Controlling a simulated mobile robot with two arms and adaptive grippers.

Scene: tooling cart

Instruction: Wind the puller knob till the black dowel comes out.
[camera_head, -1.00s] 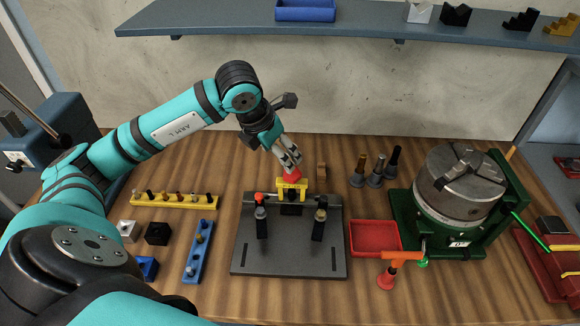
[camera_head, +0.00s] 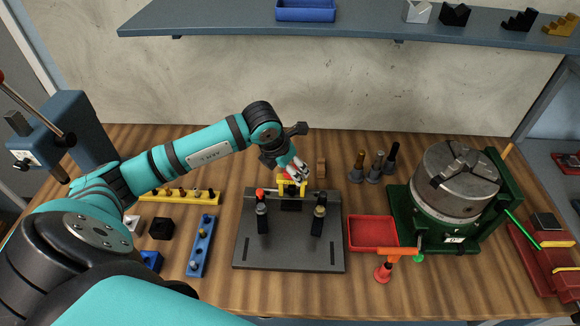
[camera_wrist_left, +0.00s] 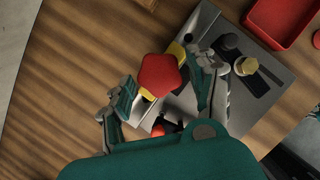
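The red puller knob (camera_wrist_left: 158,75) sits on top of the yellow puller (camera_head: 284,189), at the back edge of the dark grey fixture plate (camera_head: 288,256). In the head view the knob is mostly hidden by my left gripper (camera_head: 297,172). In the left wrist view the left gripper (camera_wrist_left: 165,92) is open, one finger on each side of the knob with a visible gap. A black block (camera_head: 291,205) shows below the puller. I cannot make out the black dowel in it. My right gripper is not in view.
Two dark clamps (camera_head: 262,215) (camera_head: 318,222) stand on the plate. A red tray (camera_head: 372,233) and a green-based chuck (camera_head: 455,185) are to the right. Yellow and blue (camera_head: 202,246) peg racks lie left. Several dark-handled tools (camera_head: 376,168) stand behind the tray.

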